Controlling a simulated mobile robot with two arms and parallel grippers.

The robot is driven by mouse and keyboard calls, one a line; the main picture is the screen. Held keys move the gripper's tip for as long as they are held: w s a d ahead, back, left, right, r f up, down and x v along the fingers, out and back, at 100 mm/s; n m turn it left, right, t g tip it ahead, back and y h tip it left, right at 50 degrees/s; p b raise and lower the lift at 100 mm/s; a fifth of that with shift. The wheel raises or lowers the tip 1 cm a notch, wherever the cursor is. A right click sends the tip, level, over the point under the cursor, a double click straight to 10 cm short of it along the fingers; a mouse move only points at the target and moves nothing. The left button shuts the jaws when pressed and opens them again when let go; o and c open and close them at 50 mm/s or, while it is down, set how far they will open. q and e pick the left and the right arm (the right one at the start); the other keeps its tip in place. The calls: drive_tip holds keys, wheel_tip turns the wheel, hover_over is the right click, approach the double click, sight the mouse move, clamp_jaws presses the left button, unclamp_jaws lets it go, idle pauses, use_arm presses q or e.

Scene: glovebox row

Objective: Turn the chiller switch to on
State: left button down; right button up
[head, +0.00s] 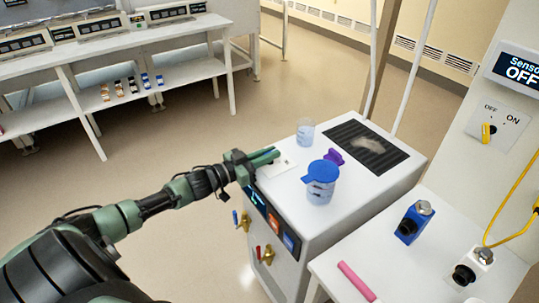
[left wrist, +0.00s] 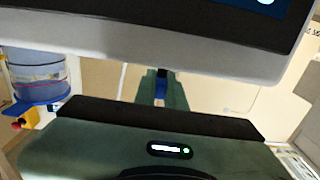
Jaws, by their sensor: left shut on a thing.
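The chiller is a white cabinet (head: 345,225) with a dark front panel (head: 262,212) on its sloping edge. A pale switch plate (head: 284,165) lies on its top near the left edge, partly hidden by my gripper. My left gripper (head: 264,158) reaches in over this edge with its green fingers at the plate. In the left wrist view the fingers (left wrist: 160,88) are shut around a small blue piece (left wrist: 160,92), seemingly the chiller switch's knob. The knob is hidden in the head view, so I cannot read its setting. My right gripper is out of view.
A blue-lidded beaker (head: 320,185), a clear beaker (head: 305,133) and a purple item (head: 333,156) stand on the chiller near my gripper. A separate wall switch (head: 487,131) has a yellow knob, under a display reading OFF. Valves (head: 266,254) stick out in front.

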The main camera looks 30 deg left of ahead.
use_arm(q)
drive_tip(key=c, duration=1.5)
unclamp_jaws()
drive_tip(key=shift+v, duration=3.9)
